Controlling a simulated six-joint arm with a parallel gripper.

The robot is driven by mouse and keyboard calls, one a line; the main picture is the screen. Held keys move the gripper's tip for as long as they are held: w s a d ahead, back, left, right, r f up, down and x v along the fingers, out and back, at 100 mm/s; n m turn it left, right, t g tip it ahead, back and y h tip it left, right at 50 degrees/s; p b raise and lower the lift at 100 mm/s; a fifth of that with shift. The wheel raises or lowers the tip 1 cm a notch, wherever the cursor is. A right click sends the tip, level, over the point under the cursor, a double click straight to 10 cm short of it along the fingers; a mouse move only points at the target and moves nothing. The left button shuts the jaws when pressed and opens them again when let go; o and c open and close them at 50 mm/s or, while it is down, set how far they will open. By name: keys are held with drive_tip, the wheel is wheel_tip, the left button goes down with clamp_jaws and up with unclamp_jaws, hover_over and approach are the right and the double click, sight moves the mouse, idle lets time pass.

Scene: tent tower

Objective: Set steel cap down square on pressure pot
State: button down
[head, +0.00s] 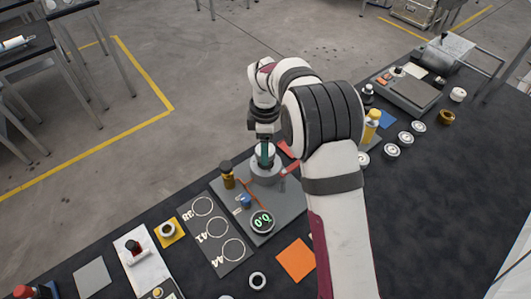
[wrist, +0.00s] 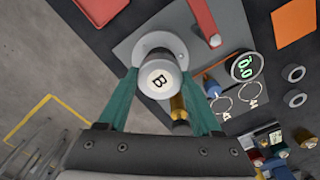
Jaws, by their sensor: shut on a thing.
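My gripper (head: 264,152) is shut on this cap, with the fingers pointing down in the head view. The pressure pot (head: 265,175), a round pale grey body, is directly below the gripper on a grey plate. Its broad rim (wrist: 150,43) shows past the cap in the wrist view. The cap hides most of the pot's top, so I cannot tell whether they touch or whether the cap is square.
A ringed board (head: 212,230) lies left.

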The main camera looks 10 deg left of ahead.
drive_tip(key=shift+f, duration=1.35)
drive_tip(key=shift+c, duration=0.3)
unclamp_jaws()
drive_tip(key=shift+f, duration=0.15)
wheel_tip(320, 180, up, 12)
drive_tip(key=r, duration=0.1)
drive_tip(key=s+d+r+m, duration=0.6)
drive_tip(key=s+d+m, duration=0.25)
drive_tip(key=s, duration=0.35)
drive_tip(key=s+d+f+m+y, duration=0.1)
drive_tip(key=s+d+f+m, duration=0.1)
drive_tip(key=s+m, duration=0.6)
drive_tip(key=s+d+f+m, duration=0.2)
drive_tip(key=s+m, duration=0.6)
drive_tip(key=s, duration=0.5)
drive_tip(key=shift+f+y, duration=0.15)
drive_tip(key=shift+y, duration=0.25)
